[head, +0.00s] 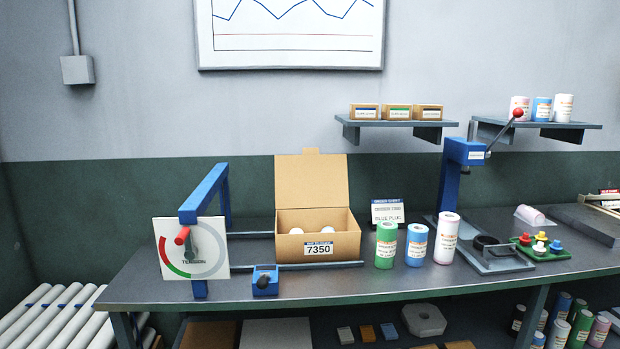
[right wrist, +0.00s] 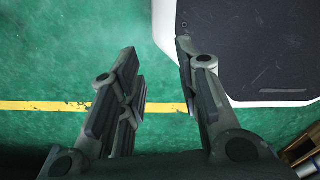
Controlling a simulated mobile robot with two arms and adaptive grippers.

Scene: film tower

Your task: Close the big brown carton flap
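The big brown carton (head: 318,247) stands on the workbench in the head view, labelled 7350. Its flap (head: 312,182) stands up at the back edge, open, with a small tab on top. Two round white tops show inside the carton. My right gripper (right wrist: 158,85) shows in the right wrist view with its fingers spread apart and nothing between them. It hangs over the green floor, away from the bench. Neither gripper shows in the head view, and my left gripper is in no view.
A blue post with a tension dial (head: 191,248) stands left of the carton. Green (head: 386,245), blue (head: 417,245) and white (head: 447,239) rolls stand to its right. A small sign (head: 388,211) is close by. Shelves (head: 396,123) hang above right. The space directly above the carton looks clear.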

